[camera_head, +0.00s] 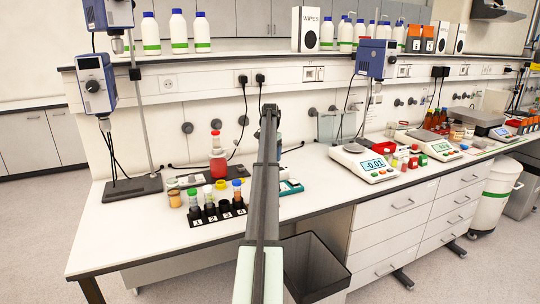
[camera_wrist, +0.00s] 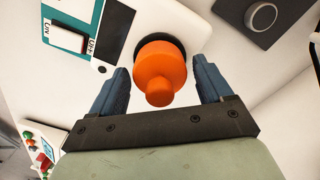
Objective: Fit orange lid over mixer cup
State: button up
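In the wrist view, an orange lid (camera_wrist: 160,68) with a round knob lies between the two fingers of my gripper (camera_wrist: 163,80). A visible gap separates it from each finger, so my gripper is open and holds nothing. A dark round edge shows behind the lid; I cannot tell whether it is a cup, a base or a shadow. In the head view, my arm reaches out over the bench, with the gripper end (camera_head: 269,113) near the back wall. The lid is not visible there. I cannot pick out the mixer cup with certainty in either view.
A numbered black rack (camera_head: 216,211) with coloured-cap vials and a red bottle (camera_head: 217,160) stand left of my arm. A teal tray (camera_head: 291,187) lies just right of it, and a balance (camera_head: 366,163) stands farther right. An open bin (camera_head: 316,268) stands below the bench's front edge.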

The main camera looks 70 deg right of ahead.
jog(key=shift+o, duration=0.9)
